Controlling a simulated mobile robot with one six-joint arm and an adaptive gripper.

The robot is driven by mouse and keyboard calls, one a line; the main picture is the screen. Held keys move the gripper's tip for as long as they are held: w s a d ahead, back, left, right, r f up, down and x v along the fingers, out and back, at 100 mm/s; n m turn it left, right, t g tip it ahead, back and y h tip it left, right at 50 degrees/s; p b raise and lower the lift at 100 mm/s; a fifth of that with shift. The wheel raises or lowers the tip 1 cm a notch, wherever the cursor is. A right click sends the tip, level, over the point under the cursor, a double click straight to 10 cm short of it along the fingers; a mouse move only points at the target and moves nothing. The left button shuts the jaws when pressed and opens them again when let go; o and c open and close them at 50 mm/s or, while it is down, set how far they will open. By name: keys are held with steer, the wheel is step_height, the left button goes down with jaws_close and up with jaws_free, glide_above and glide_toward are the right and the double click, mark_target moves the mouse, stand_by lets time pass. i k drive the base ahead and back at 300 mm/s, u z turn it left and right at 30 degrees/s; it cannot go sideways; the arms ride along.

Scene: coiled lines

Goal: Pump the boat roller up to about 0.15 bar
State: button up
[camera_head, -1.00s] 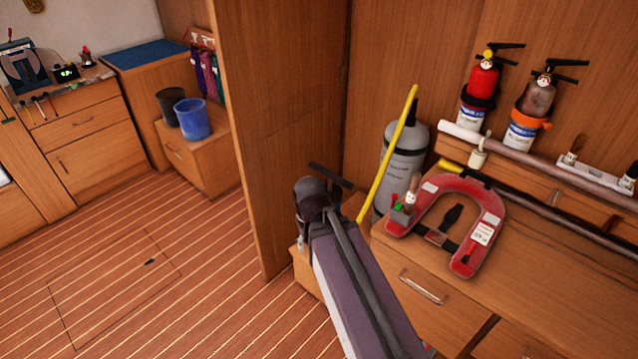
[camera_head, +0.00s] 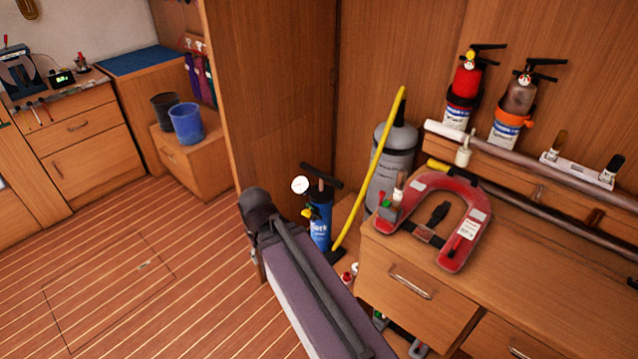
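A blue hand pump (camera_head: 320,229) with a black T-handle (camera_head: 321,177) stands upright in the gap beside the wooden partition. A round white dial gauge (camera_head: 300,185) shows at its upper left; its reading is too small to tell. My arm covers the pump's lower left. I cannot make out a boat roller for certain. A grey cylinder (camera_head: 391,163) with a dark top stands in the corner behind the pump. My purple-grey arm runs from the bottom centre up to a dark joint at left of the pump. My gripper does not show.
A yellow pole (camera_head: 371,172) leans in front of the grey cylinder. A red horseshoe-shaped float (camera_head: 468,229) lies on the cabinet top at right. Small items lie on the floor beside the cabinet. The wooden floor (camera_head: 120,275) at left is clear.

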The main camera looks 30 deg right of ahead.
mark_target(322, 177)
steer(key=u, duration=0.15)
steer(key=k, duration=0.85)
steer(key=z, duration=0.65)
steer(key=i, duration=1)
steer(key=z, duration=0.05)
